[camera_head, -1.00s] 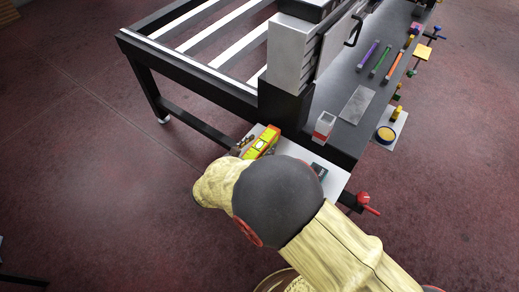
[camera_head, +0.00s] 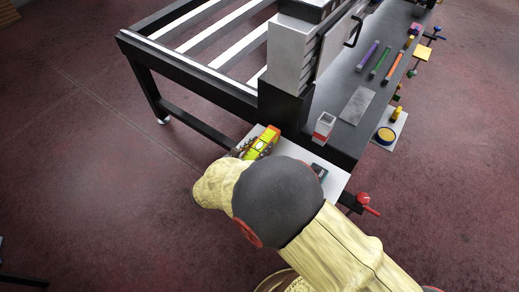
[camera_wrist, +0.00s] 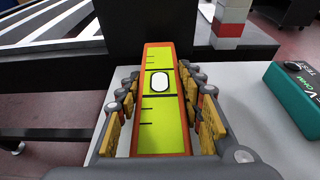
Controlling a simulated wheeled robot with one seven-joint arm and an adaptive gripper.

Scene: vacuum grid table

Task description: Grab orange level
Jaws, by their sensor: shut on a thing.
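The orange level (camera_wrist: 159,100) has a yellow-green face with black marks and a white oval in the middle. In the wrist view it runs lengthwise between the two fingers of my gripper (camera_wrist: 163,125), which is shut on its sides. In the head view the level (camera_head: 262,142) shows at the white shelf by the table corner, just beyond my arm. My gripper (camera_head: 240,149) is mostly hidden there by my own arm. I cannot tell whether the level still touches the shelf.
The white shelf (camera_head: 334,181) also holds a dark teal meter (camera_wrist: 296,98) to the right. A red and white block (camera_head: 323,127) stands behind it. A black frame table (camera_head: 190,75) and a dark post (camera_head: 284,102) stand close by. A red-handled clamp (camera_head: 365,202) sticks out at the right.

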